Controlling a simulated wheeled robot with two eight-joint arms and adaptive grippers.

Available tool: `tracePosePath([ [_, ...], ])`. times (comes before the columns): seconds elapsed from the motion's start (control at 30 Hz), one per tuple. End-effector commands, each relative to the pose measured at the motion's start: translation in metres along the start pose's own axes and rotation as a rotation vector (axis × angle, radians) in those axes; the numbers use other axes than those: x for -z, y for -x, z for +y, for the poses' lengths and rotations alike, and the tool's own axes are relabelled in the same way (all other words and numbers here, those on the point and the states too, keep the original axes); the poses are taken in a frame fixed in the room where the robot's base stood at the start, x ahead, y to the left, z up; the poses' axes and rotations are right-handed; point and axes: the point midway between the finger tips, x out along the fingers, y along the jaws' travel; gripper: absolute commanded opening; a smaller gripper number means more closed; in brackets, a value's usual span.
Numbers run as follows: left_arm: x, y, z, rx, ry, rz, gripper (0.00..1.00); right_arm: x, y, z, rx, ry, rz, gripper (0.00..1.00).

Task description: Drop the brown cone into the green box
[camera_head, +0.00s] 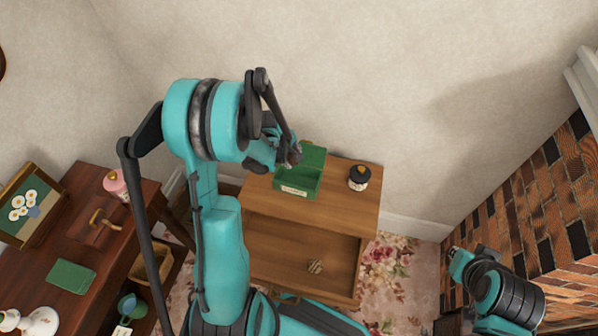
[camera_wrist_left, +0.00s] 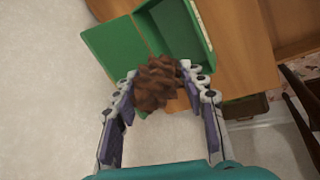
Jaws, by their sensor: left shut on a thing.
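The brown cone (camera_wrist_left: 157,82) is a rough, scaly pine cone. My left gripper (camera_wrist_left: 160,88) is shut on it, with one finger on each side. In the head view, my left gripper (camera_head: 285,157) is above the back left part of the green box (camera_head: 297,188), and the cone is mostly hidden by the fingers. The box stands open on a wooden cabinet, with a pale label on its front. In the left wrist view, the open green box (camera_wrist_left: 188,36) lies just beyond the cone. My right gripper (camera_head: 461,258) is low at the right, away from the cabinet.
A dark jar (camera_head: 359,178) stands right of the box on the wooden cabinet (camera_head: 335,215). A small striped object (camera_head: 315,266) lies in the cabinet's open shelf. A dark table (camera_head: 95,215) at left holds a picture, a pink bottle and a green book. A brick fireplace (camera_head: 530,200) is at right.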

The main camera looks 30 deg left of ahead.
Motion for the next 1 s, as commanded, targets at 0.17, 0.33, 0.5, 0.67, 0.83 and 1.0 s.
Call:
tracePosePath([
  [0.17, 0.0, -0.018, -0.007, 0.001, -0.002, -0.001, 0.22, -0.009, -0.012, 0.0, 0.0, 0.0, 0.0, 0.0],
  [0.33, -0.001, -0.038, -0.015, 0.001, -0.003, -0.002, 0.22, -0.018, -0.025, 0.0, 0.0, 0.0, 0.0, 0.0],
  [0.5, -0.001, -0.052, -0.02, 0.001, -0.004, -0.002, 0.22, -0.024, -0.033, 0.0, 0.0, 0.0, 0.0, 0.0],
  [0.67, -0.001, -0.054, -0.021, 0.001, -0.004, -0.002, 0.22, -0.024, -0.033, 0.0, 0.0, 0.0, 0.0, 0.0],
  [0.83, -0.001, -0.053, -0.02, 0.001, -0.004, -0.002, 0.47, -0.023, -0.033, 0.0, 0.0, 0.0, 0.0, 0.0],
  [1.0, -0.001, -0.053, -0.02, 0.001, -0.004, -0.002, 0.66, -0.023, -0.033, 0.0, 0.0, 0.0, 0.0, 0.0],
])
